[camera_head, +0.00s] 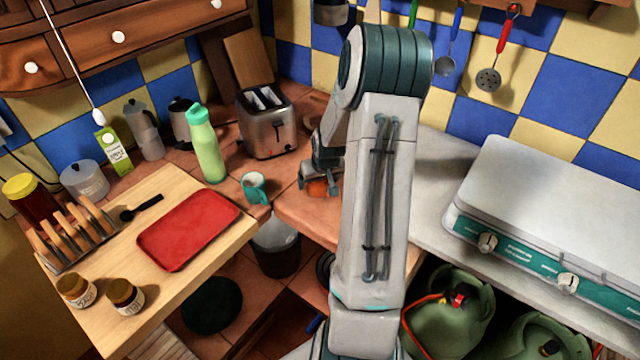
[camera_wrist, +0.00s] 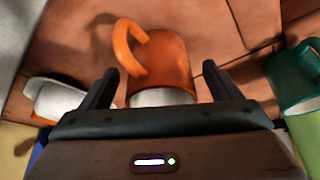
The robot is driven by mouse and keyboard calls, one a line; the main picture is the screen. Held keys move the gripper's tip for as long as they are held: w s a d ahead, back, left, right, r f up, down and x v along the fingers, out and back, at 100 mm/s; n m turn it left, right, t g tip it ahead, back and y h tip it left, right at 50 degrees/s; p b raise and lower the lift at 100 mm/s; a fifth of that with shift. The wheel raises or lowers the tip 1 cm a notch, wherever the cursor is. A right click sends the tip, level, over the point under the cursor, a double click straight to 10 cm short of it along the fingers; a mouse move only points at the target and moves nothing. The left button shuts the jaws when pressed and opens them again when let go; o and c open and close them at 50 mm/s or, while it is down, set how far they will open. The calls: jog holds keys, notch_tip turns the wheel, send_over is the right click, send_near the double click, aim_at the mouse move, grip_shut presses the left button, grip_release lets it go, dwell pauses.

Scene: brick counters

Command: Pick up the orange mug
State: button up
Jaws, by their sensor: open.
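The orange mug (camera_wrist: 168,64) lies between the two fingers of my gripper (camera_wrist: 162,90) in the wrist view. Its handle points to the upper left and its pale inside shows near the gripper body. The fingers are spread, one on each side of the mug, with a gap on both sides. In the head view only a small orange part of the mug (camera_head: 317,188) shows below my gripper (camera_head: 308,184), on the tiled counter. My arm hides the area to the right of it.
A teal mug (camera_head: 254,187), a green bottle (camera_head: 205,145) and a toaster (camera_head: 266,122) stand left of my gripper. A red tray (camera_head: 188,229) lies on the wooden table (camera_head: 150,195). A white stove (camera_head: 550,205) is at right.

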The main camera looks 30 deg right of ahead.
jog(key=shift+c, duration=0.2)
jog(key=c, duration=1.1)
jog(key=shift+r, duration=0.1)
